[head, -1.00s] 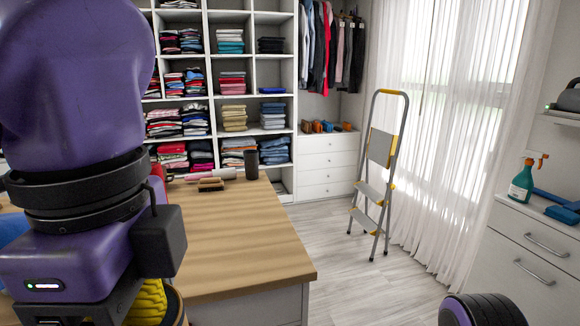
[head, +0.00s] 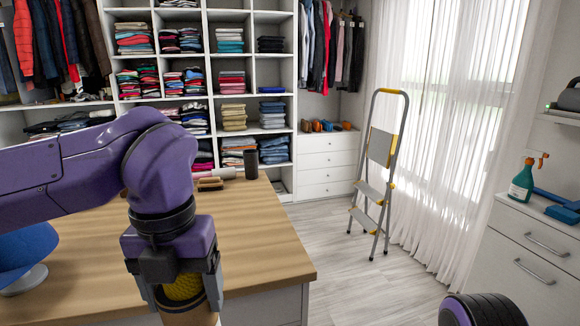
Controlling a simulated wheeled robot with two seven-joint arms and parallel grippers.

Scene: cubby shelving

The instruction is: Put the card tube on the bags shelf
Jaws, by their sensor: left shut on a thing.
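My left gripper (head: 183,285) points down over the front of the wooden table. It is shut on the card tube (head: 190,317), a tan piece cut off by the bottom edge of the view. A yellow textured part shows between the fingers above the tan piece. How far the tube reaches below is hidden. I cannot make out a shelf clearly holding bags. My right gripper is out of view.
The table (head: 260,245) has a bare right side; a brush (head: 210,184) and a dark cylinder (head: 251,164) stand at its back. Shelving (head: 295,75) holds folded clothes. A stepladder (head: 380,165) stands by the curtain. A blue thing (head: 25,250) is at left.

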